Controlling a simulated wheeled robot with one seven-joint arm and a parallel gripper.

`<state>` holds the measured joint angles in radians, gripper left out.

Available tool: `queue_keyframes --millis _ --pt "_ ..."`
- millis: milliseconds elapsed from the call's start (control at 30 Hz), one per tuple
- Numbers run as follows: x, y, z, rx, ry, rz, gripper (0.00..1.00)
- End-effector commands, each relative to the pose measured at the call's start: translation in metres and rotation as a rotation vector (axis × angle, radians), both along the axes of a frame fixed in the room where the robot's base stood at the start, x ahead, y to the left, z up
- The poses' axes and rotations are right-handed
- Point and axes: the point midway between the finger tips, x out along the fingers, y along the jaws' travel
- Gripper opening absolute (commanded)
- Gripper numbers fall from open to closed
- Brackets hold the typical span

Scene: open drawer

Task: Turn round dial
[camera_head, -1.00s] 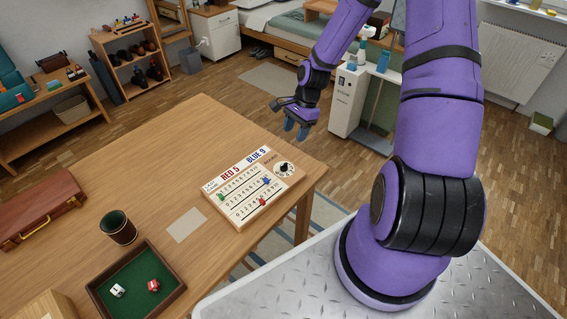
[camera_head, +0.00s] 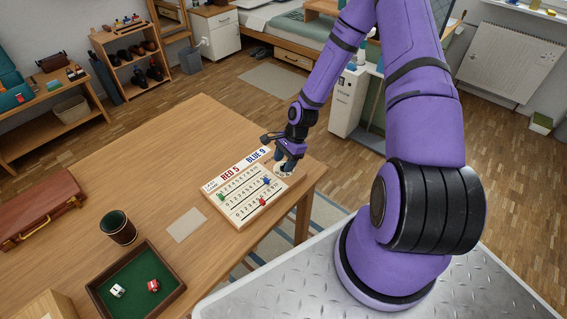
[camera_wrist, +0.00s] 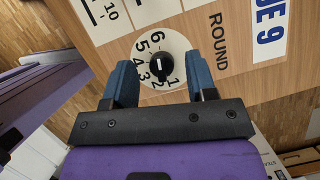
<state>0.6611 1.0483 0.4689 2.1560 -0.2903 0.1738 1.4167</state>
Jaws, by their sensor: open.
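The round dial is a white disc with numbers 1 to 6 and a black knob (camera_wrist: 154,67) in its middle. A white mark shows on the knob; the number it points to is hard to tell. The dial sits on the wooden scoreboard (camera_head: 232,211), next to the word ROUND. My gripper (camera_head: 283,167) is over the dial in the head view and mostly hides it. In the wrist view my open gripper (camera_wrist: 160,66) has one blue finger on each side of the knob, with visible gaps. Whether the fingertips reach the board's surface cannot be told.
The scoreboard carries RED 5 and BLUE 9 plates and small coloured pegs near the dial. A leather cup (camera_head: 118,228), a green-lined dice tray (camera_head: 172,270) and a paper card (camera_head: 186,225) are to the left. The table's right edge is close to the dial.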

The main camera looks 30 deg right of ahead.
Motion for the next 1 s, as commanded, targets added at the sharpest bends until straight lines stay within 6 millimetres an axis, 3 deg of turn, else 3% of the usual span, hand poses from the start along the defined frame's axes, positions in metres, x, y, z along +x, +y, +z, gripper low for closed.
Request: queue_keyframes --millis 433,633,1000 --pt "-0.0002 0.0037 -0.0092 0.0 0.0 0.001 0.52" --pt "-0.0002 0.0036 -0.009 0.0 0.0 0.001 0.06" --pt "0.0003 0.0035 -0.0089 -0.001 0.0 0.045 0.05"
